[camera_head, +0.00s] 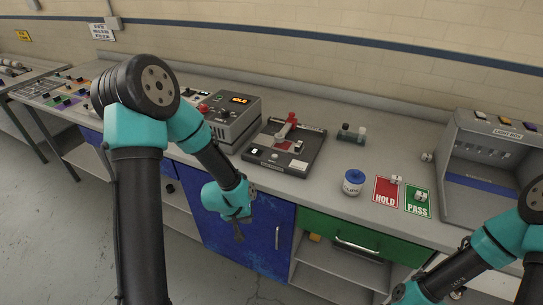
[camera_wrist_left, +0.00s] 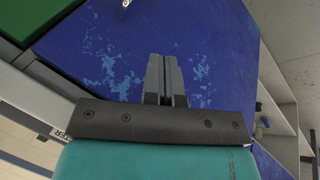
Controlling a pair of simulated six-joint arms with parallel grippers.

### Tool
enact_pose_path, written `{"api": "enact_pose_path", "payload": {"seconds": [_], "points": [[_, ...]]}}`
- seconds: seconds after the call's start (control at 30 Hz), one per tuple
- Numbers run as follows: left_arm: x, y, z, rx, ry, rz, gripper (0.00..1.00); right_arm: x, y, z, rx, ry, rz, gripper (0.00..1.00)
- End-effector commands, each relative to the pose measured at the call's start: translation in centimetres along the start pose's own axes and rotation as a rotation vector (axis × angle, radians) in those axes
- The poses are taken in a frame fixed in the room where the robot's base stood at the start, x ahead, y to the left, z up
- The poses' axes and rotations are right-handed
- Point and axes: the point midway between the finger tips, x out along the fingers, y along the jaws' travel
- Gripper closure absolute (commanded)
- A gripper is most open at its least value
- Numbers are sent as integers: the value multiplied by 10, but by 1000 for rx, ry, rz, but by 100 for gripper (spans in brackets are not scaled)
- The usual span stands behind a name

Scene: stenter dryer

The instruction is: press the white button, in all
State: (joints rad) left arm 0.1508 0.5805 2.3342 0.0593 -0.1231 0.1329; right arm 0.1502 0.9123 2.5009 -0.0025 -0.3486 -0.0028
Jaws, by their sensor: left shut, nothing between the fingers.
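A dark test board (camera_head: 311,157) with a red lever (camera_head: 287,126) lies on the counter. It has small pale spots on it; the white one near its left front edge (camera_head: 256,150) may be the white button, but it is too small to be sure. My left gripper (camera_head: 239,236) is shut and empty, low in front of the blue cabinet door, below and apart from the board. In the left wrist view its two fingers (camera_wrist_left: 163,62) are together against the blue door (camera_wrist_left: 110,55). My right arm enters at lower right; its fingers are not visible.
A grey machine with an orange display (camera_head: 239,100) stands left of the board. Right of it are a blue-lidded jar (camera_head: 353,182), a red HOLD card (camera_head: 386,191), a green PASS card (camera_head: 417,202) and a grey light booth (camera_head: 490,150). The counter between board and jar is clear.

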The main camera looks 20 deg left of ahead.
Motion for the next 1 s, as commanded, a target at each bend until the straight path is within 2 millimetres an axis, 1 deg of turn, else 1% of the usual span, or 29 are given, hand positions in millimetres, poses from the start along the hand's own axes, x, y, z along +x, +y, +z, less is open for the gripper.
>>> {"api": "enact_pose_path", "payload": {"seconds": [0.03, 0.2, 0.3, 0.57, 0.77, 1.0], "points": [[-14, 3, -15, -17, 31, 7, 100, 0, 0, 0, 0, 0, 0, 10], [-58, 12, -56, -85, 111, 32, 100, 0, 0, 0, 0, 0, 0, 10], [-76, 25, -81, -176, 146, 58, 100, 0, 0, 0, 0, 0, 0, 10], [-94, 58, -124, -473, 176, 128, 100, 0, 0, 0, 0, 0, 0, 10], [-108, 84, -154, -727, 177, 192, 100, 0, 0, 0, 0, 0, 0, 10], [-128, 118, -188, -1040, 158, 282, 100, 0, 0, 0, 0, 0, 0, 10]]}}
